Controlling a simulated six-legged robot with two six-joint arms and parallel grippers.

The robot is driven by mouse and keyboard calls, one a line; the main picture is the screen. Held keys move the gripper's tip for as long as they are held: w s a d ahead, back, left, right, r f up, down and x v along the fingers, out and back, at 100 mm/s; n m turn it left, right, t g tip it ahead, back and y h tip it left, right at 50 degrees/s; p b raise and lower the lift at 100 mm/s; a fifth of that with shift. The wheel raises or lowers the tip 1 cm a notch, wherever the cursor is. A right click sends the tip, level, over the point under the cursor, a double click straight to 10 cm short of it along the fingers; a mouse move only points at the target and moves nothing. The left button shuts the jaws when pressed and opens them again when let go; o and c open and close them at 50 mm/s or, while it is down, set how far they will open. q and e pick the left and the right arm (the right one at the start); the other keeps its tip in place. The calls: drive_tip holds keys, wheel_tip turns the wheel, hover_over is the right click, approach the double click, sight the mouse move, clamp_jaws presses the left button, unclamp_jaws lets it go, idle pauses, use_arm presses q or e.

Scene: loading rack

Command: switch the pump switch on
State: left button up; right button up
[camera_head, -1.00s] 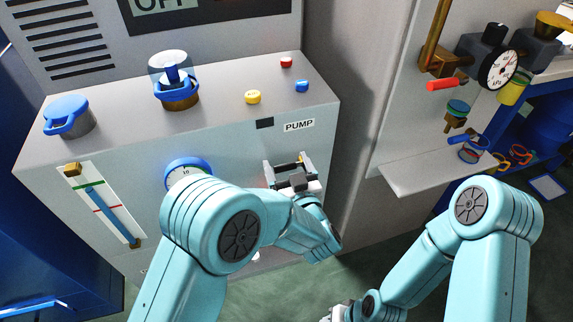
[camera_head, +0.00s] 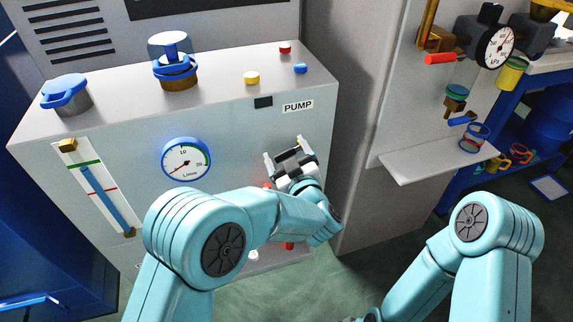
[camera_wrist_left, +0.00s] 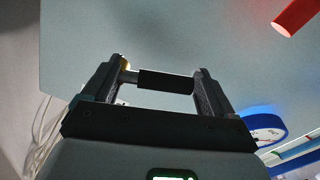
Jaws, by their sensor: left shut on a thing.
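The pump switch shows in the left wrist view as a short black bar (camera_wrist_left: 165,81) with a brass-coloured part at its left end. My left gripper (camera_wrist_left: 160,78) is shut on this bar, one finger at each end. In the head view the left gripper (camera_head: 285,152) is against the front of the grey cabinet, just below the PUMP label (camera_head: 298,106). There the gripper hides most of the switch. I cannot tell the switch's position. My right arm is at the lower right; its gripper is not clearly in view.
A round gauge (camera_head: 186,160) and a slanted level scale (camera_head: 100,190) are left of the left gripper. A red part (camera_wrist_left: 297,15) shows nearby in the wrist view. A grey shelf (camera_head: 430,166) juts out on the right. Blue, yellow and red knobs stand on the cabinet's top.

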use_arm(q)
drive_tip(key=f+n+b, duration=0.1)
drive_tip(key=n+b, duration=0.1)
drive_tip(key=b, duration=0.1)
drive_tip(key=f+n+b, duration=0.1)
drive_tip(key=n+b, duration=0.1)
drive_tip(key=b, duration=0.1)
drive_tip(key=shift+w+d+f+n, duration=0.1)
drive_tip(key=shift+d+n, duration=0.2)
drive_tip(key=shift+d, duration=0.1)
drive_tip(key=shift+w+d+f+n+b, duration=0.15)
drive_tip(key=shift+d+n+b, duration=0.25)
drive_tip(key=shift+n+b, duration=1)
drive_tip(key=shift+w+d+n+b, duration=0.2)
drive_tip(key=shift+d+n+b, duration=0.25)
drive_tip(key=shift+n+b, duration=0.9)
drive_tip(key=shift+w+d+f+n+b, duration=0.15)
drive_tip(key=shift+d+n+b, duration=0.25)
drive_tip(key=shift+n+b, duration=1)
use_arm(e)
wheel_tip(320, 180, down, 15)
drive_tip(key=w+d, duration=0.2)
drive_tip(key=shift+r+m+t, duration=0.2)
drive_tip(key=shift+m+t, duration=0.1)
drive_tip(key=shift+t, duration=0.1)
use_arm(q)
drive_tip(key=o, duration=0.9)
drive_tip(key=shift+o, duration=0.2)
use_arm(e)
drive_tip(key=shift+s, duration=0.1)
